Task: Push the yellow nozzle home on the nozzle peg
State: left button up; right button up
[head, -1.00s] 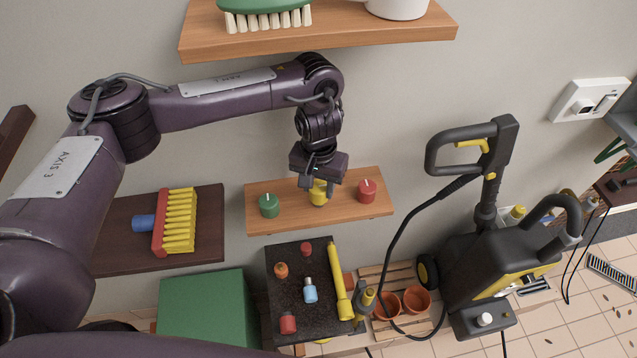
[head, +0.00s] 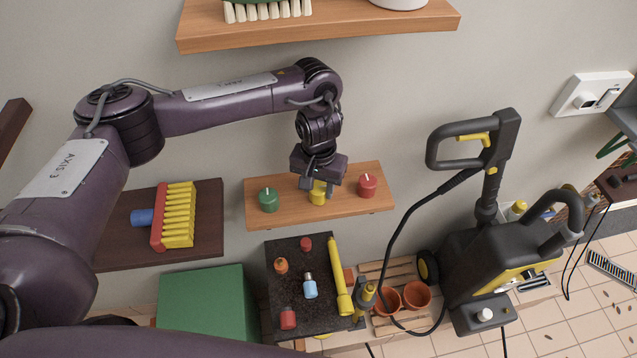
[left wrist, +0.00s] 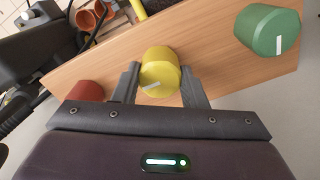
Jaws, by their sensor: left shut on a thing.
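The yellow nozzle (head: 317,196) is a short yellow cylinder with a white mark on its top. It is at the middle of the small wooden shelf (head: 290,212), between a green one (head: 268,200) and a red one (head: 367,186). My left gripper (head: 318,188) is shut on it from above. In the left wrist view the yellow nozzle (left wrist: 160,71) sits between the two grey fingers, its marked face toward the camera. The peg is hidden, and I cannot tell whether the nozzle is fully seated. My right gripper is not in view.
A red-and-yellow brush (head: 175,216) lies on a dark shelf at left. Below are a dark speckled top (head: 290,262) with several small items and a green box (head: 205,303). A pressure washer (head: 480,260) with a looping hose stands at right. A higher shelf (head: 330,32) is above.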

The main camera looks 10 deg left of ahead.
pick_arm(q)
jog(key=o, duration=1.2)
